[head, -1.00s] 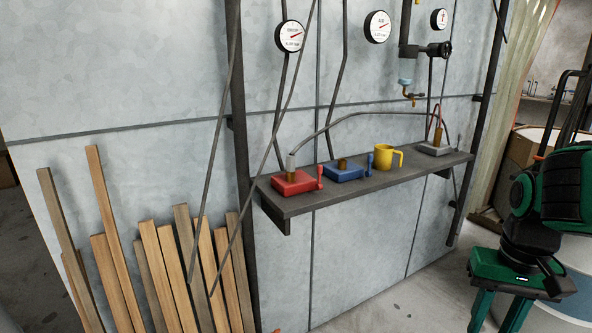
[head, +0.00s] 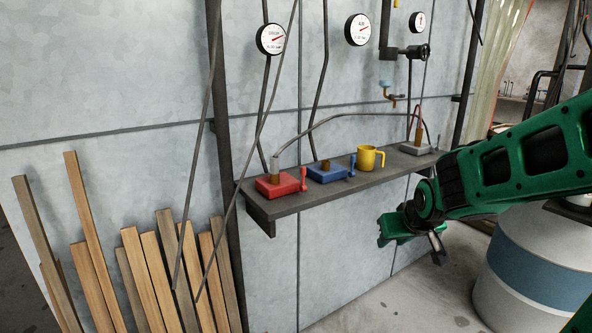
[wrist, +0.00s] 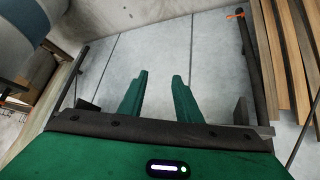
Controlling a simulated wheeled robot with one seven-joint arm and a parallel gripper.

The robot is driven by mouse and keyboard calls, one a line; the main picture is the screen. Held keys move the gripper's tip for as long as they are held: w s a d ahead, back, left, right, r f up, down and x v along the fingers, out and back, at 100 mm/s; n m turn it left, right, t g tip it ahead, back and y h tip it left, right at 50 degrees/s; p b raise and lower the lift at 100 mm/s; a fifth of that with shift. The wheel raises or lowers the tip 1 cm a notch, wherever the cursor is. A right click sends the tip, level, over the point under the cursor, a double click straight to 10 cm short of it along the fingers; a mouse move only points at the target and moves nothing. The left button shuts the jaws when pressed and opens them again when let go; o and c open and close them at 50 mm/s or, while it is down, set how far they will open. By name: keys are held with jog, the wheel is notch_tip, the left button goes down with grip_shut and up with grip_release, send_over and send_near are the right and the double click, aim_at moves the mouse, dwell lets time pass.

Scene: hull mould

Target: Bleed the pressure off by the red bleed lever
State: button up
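The red lever (head: 303,179) stands upright at the right side of a red block (head: 276,186) on the left end of the shelf in the head view. A grey hose rises from behind this block and arcs over to a grey block (head: 416,149) at the right end. My gripper (head: 390,229) is in front of and below the shelf's right part, well apart from the red lever. In the wrist view my gripper (wrist: 159,84) is open, with nothing between its two green fingers. The red lever is not in the wrist view.
The dark shelf (head: 290,205) also bears a blue block (head: 326,172) with a blue lever and a yellow mug (head: 369,158). Dials hang above. Thin slanting rods (head: 214,95) and leaning planks (head: 140,265) are at left. A barrel (head: 530,275) stands at right.

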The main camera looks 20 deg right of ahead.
jog(key=w+a+r+n+t+y, duration=0.25)
jog(key=w+a+t, duration=0.35)
jog(key=w, duration=0.5)
jog(key=t+y, duration=0.2)
jog(key=t, duration=0.2)
send_near(304, 172)
jog(key=shift+n, duration=0.35)
jog(key=w, duration=0.4)
jog(key=shift+w+a+f, duration=0.15)
jog(key=shift+a, duration=0.25)
jog(key=w, duration=0.7)
jog(key=w+a, duration=0.1)
jog(key=w, duration=0.2)
jog(key=shift+w, duration=0.25)
grip_shut()
